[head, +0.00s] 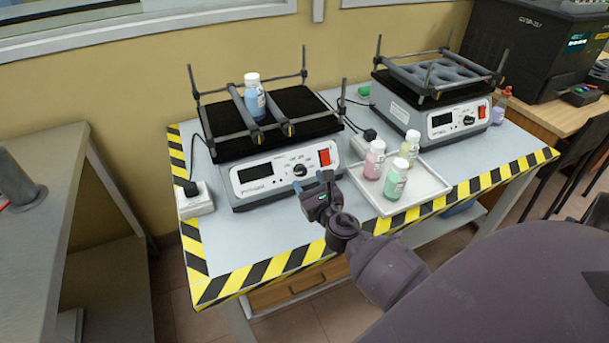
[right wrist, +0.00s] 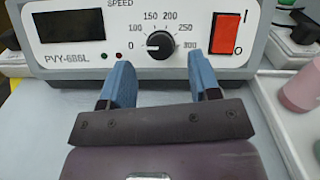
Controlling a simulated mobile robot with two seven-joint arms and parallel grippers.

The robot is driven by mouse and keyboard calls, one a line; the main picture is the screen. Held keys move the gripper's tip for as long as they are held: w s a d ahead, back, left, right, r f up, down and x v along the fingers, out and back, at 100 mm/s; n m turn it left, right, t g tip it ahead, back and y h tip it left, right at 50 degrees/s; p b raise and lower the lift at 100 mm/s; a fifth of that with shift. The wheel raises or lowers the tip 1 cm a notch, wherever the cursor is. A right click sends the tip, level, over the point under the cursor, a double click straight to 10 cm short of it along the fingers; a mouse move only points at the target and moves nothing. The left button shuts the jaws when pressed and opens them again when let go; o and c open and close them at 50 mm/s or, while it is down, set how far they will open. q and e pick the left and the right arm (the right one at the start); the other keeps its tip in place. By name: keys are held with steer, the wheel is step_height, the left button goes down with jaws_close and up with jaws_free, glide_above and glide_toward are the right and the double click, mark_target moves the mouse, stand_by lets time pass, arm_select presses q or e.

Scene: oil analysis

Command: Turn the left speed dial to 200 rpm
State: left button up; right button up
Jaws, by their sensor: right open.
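The left speed dial (right wrist: 160,45) is a round black knob on the white front panel of the left shaker (head: 258,178). In the head view the dial (head: 300,170) sits left of the red switch. A pale mark shows on the knob's left side, too small to read exactly. My right gripper (head: 314,186) is open in front of the panel. In the right wrist view its blue fingers (right wrist: 158,72) stand left and right below the dial, apart from it. My left gripper is out of view.
A red power switch (right wrist: 225,33) is close right of the dial, and a dark display (right wrist: 72,26) is left. A blue bottle (head: 254,97) stands on the left shaker. A white tray (head: 430,192) with several bottles is to the right, before a second shaker (head: 432,100).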

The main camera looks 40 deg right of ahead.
mark_target(303, 173)
steer(key=shift+x, duration=1.05)
steer(key=shift+w+d, duration=0.1)
steer(key=shift+w, duration=0.5)
steer(key=shift+c, duration=0.3)
steer(key=c, duration=0.9)
steer(key=shift+o, duration=0.2)
